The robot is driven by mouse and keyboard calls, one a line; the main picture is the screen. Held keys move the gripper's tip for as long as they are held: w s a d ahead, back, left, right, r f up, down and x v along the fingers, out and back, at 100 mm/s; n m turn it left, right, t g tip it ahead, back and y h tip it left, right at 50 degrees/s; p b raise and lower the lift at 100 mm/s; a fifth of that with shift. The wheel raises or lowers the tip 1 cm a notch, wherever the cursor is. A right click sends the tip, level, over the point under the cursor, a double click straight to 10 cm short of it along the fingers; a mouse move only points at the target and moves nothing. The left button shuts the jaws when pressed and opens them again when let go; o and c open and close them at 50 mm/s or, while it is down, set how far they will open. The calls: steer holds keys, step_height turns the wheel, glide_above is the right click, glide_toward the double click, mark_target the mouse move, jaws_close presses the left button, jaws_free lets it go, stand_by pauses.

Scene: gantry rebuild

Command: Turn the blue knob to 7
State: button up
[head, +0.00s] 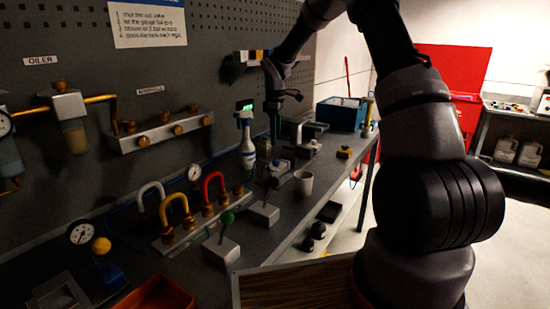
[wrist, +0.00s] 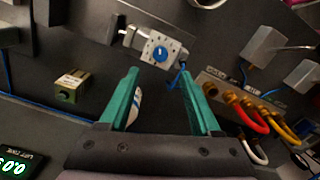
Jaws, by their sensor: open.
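The blue knob (wrist: 160,53) sits in the middle of a pale dial plate with dark marks around it, on a small grey unit (wrist: 140,40) in the wrist view. The marks are too small to read, so I cannot tell its setting. My gripper (wrist: 160,70) has two green fingers spread wide, with nothing held between them. The knob lies beyond the fingertips, roughly midway between them, and looks untouched.
A manifold with red and yellow hoses (wrist: 240,105) lies right of the fingers in the wrist view. A small olive box (wrist: 70,87) is at left. A blue bin (head: 340,114) stands farther back.

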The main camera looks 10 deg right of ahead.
mark_target(276, 160)
step_height(276, 160, down, 9)
steer(key=shift+r, duration=0.1)
stand_by(0.3)
jaws_close()
